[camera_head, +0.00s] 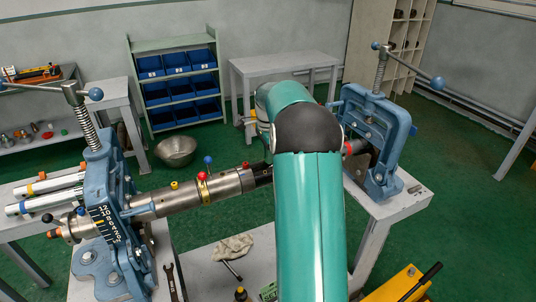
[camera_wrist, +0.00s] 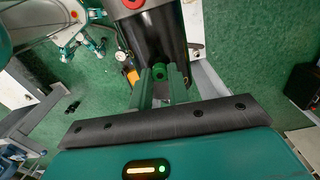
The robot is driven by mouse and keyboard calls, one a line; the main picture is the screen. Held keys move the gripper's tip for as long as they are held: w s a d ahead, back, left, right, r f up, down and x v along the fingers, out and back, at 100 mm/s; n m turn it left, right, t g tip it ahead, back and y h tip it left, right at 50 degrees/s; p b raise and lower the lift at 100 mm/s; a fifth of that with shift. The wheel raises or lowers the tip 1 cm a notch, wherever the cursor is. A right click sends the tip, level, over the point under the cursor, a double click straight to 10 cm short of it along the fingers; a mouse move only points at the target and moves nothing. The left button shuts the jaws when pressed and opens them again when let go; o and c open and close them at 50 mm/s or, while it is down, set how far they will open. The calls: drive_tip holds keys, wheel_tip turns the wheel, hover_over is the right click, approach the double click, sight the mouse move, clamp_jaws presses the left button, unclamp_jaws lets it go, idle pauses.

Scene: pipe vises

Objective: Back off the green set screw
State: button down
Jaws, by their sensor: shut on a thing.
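The green set screw (camera_wrist: 160,72) shows in the wrist view as a small round green head against a black cylindrical collar (camera_wrist: 158,40). My gripper (camera_wrist: 160,82) has its two fingers on either side of the screw head, shut on it. In the head view my teal arm hides the gripper and the screw. Part of the dark collar (camera_head: 262,174) shows there at the right end of the steel pipe (camera_head: 218,186).
A blue vise (camera_head: 108,215) holds the pipe at left; another blue vise (camera_head: 372,135) stands on the right bench. The pipe carries red, blue and yellow knobs. A rag (camera_head: 233,248) and wrench (camera_head: 171,283) lie below. A red knob (camera_wrist: 133,3) sits above the screw.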

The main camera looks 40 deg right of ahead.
drive_tip(key=n, duration=0.8)
drive_tip(key=shift+n, duration=0.4)
drive_tip(key=n, duration=0.4)
drive_tip(key=shift+n, duration=0.3)
drive_tip(key=n, duration=0.9)
drive_tip(key=shift+f, duration=0.1)
drive_tip(key=n, duration=0.4)
drive_tip(key=shift+n, duration=0.3)
drive_tip(key=n, duration=0.4)
drive_tip(key=shift+f, duration=0.1)
drive_tip(key=n, duration=0.4)
drive_tip(key=shift+n, duration=0.3)
